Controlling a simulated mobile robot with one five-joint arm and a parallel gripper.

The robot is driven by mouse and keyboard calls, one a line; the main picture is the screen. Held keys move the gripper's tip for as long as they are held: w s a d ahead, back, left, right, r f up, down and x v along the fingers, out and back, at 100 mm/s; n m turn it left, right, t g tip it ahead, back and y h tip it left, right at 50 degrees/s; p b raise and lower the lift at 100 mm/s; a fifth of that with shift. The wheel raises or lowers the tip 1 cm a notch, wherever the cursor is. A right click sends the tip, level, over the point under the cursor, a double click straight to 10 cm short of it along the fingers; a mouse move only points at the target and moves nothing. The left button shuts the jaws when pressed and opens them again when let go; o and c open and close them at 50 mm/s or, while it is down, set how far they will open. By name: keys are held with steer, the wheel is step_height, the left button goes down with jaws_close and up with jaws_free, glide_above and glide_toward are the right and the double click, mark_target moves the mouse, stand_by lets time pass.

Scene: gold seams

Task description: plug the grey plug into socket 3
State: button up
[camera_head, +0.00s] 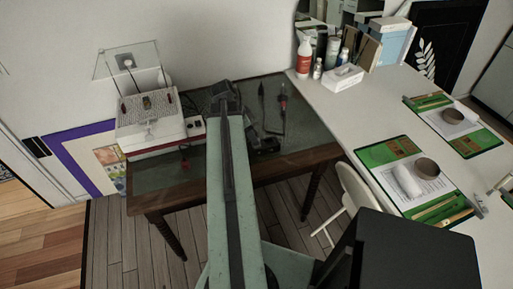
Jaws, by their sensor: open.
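My gripper (226,97) is at the far end of my green arm, above the dark green-topped table. It is small and dark here, and it is open. A small white block with dark spots (195,127) stands left of my arm, beside the white machine; it may hold the sockets, but I cannot read any numbers. I cannot pick out the grey plug for certain. It may be hidden behind my arm or gripper. A black and red tool with a cord (283,102) lies right of my gripper.
A white machine with a raised clear lid (150,118) stands at the table's left. A small red item (184,161) lies near the front edge. A dark device (265,144) is right of my arm. A white table (345,110) and a white chair (357,192) are at the right.

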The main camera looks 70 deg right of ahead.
steer(key=b+x, duration=0.4)
steer(key=x, duration=0.1)
steer(key=shift+d+f+b, duration=0.2)
steer(key=shift+d+b, duration=0.05)
steer(key=shift+b, duration=0.1)
steer(key=shift+r, duration=0.2)
jaws_close()
step_height(320, 180, up, 10)
steer(key=p, duration=1)
step_height(320, 180, down, 3)
steer(key=b, duration=0.3)
steer(key=shift+f, duration=0.2)
steer(key=shift+s+r, duration=0.1)
steer(key=shift+r, duration=0.05)
